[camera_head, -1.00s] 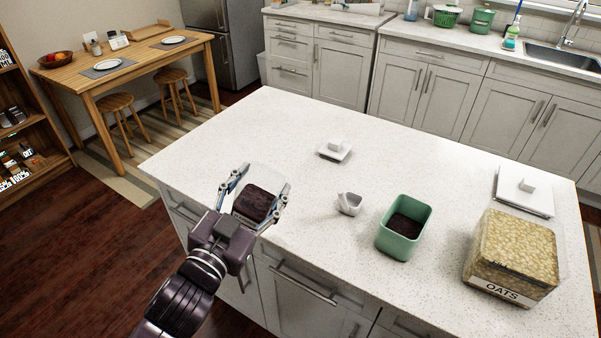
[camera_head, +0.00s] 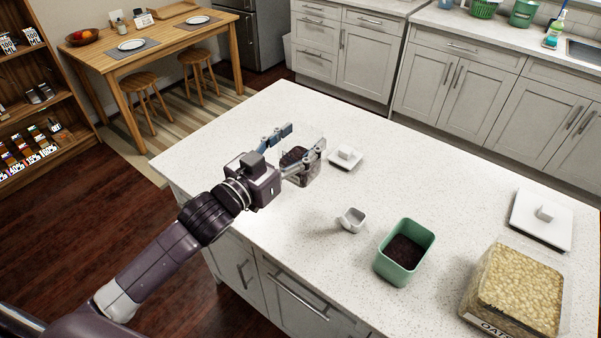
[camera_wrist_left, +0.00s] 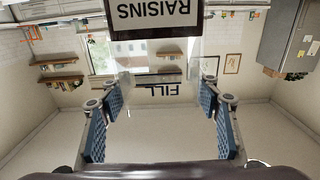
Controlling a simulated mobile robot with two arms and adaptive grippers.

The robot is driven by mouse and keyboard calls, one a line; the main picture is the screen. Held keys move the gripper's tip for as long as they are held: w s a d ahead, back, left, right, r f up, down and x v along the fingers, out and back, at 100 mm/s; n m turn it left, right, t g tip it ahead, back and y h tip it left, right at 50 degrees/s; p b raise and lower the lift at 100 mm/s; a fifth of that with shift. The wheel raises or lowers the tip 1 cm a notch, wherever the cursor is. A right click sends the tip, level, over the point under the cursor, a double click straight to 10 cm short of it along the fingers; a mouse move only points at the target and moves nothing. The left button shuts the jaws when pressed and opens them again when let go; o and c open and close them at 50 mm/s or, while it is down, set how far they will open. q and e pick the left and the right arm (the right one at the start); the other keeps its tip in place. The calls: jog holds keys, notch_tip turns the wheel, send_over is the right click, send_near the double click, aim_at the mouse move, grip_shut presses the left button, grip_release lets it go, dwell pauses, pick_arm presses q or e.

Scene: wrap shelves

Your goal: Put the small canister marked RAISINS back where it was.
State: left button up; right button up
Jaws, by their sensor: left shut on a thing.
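The small clear canister (camera_head: 299,163) with dark contents is in my left gripper (camera_head: 293,147), above the left part of the white island counter (camera_head: 240,130). The gripper's fingers are on either side of it, and part of it is hidden behind them. In the left wrist view the canister's RAISINS label (camera_wrist_left: 155,10) appears upside down at the top, with the word FILL on the clear wall below. The left fingers (camera_wrist_left: 160,115) flank the clear wall there. A small white lid (camera_head: 345,157) lies on the counter just right of the gripper. My right gripper is not in view.
A white scoop (camera_head: 351,219) and a green tub (camera_head: 403,252) with dark contents stand near the front edge. A clear OATS canister (camera_head: 512,290) and a large white lid (camera_head: 541,218) are at the right. A wooden shelf (camera_head: 38,92) stands far left. The counter's back middle is clear.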

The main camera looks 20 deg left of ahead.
aim_at(300, 174)
pick_arm(q)
notch_tip(300, 174, down, 5)
jog(key=shift+w, duration=0.15)
jog(key=shift+f, duration=0.25)
notch_tip(300, 174, down, 3)
jog(key=shift+f, duration=0.65)
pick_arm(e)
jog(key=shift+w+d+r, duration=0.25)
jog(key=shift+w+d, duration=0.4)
pick_arm(q)
jog(key=o, duration=2)
jog(key=shift+f, duration=0.2)
jog(key=shift+c, duration=0.2)
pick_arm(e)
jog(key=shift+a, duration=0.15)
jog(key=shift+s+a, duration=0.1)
